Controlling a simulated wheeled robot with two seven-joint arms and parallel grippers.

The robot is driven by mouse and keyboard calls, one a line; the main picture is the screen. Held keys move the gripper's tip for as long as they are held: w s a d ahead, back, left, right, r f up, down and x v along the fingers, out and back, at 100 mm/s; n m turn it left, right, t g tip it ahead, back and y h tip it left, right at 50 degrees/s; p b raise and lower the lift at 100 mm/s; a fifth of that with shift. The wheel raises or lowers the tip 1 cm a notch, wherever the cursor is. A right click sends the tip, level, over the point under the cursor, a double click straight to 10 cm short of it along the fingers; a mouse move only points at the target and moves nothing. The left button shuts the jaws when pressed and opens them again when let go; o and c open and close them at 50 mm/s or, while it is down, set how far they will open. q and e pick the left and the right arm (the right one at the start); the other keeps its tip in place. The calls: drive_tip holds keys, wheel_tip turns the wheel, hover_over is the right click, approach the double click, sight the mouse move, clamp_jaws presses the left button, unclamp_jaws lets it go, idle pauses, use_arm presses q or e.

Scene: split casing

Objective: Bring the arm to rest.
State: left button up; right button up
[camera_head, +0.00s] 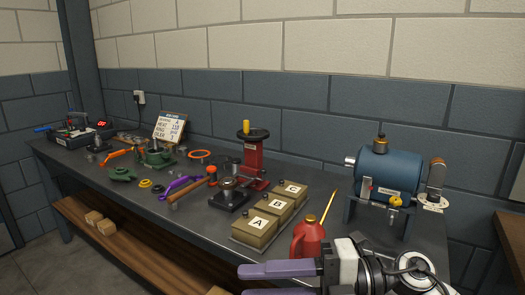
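My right gripper (243,282) comes in at the bottom right, with its two purple fingers pointing left. The fingers are apart with a narrow gap and nothing seen between them; the lower finger is cut off by the picture edge. It is in front of the workbench (140,205), close to the red oil can (308,243). My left gripper is not in view. A green casing part (158,158) stands on the bench at the back left, and another green piece (122,174) lies in front of it.
Boxes A (255,231), B (276,207) and C (293,189) stand mid-bench. A blue motor-like machine (387,178) stands on the right. A red press (252,160) stands behind the boxes. Small tools and rings lie at left. A lower shelf (140,240) holds wooden blocks.

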drive_tip(key=w+d+f+m+t+h, duration=0.1)
drive_tip(key=d+f+m+t+h, duration=0.45)
drive_tip(key=f+m+t, duration=0.55)
drive_tip(key=w+d+f+m+t+h, duration=0.1)
drive_tip(key=d+f+m+t+h, duration=0.55)
drive_tip(key=m, duration=0.95)
drive_tip(key=s+d+f+m+g+h, duration=0.1)
drive_tip(key=s+f+m+g, duration=0.1)
drive_tip(key=s+f, duration=0.4)
drive_tip(key=s+d+f+m+g, duration=0.2)
drive_tip(key=s+f+g, duration=0.2)
drive_tip(key=s+f, duration=0.2)
drive_tip(key=s+d+f+m+g+h, duration=0.1)
drive_tip(key=s+d+f+g, duration=0.1)
drive_tip(key=s+f, duration=0.4)
wheel_tip(320, 180, down, 4)
drive_tip(key=shift+s+r+m+g+h, duration=0.2)
drive_tip(key=shift+s+m+g+h, duration=0.15)
drive_tip(key=shift+g, duration=0.5)
drive_tip(key=shift+o, duration=0.3)
drive_tip(key=shift+w+d, duration=0.1)
drive_tip(key=shift+w, duration=0.05)
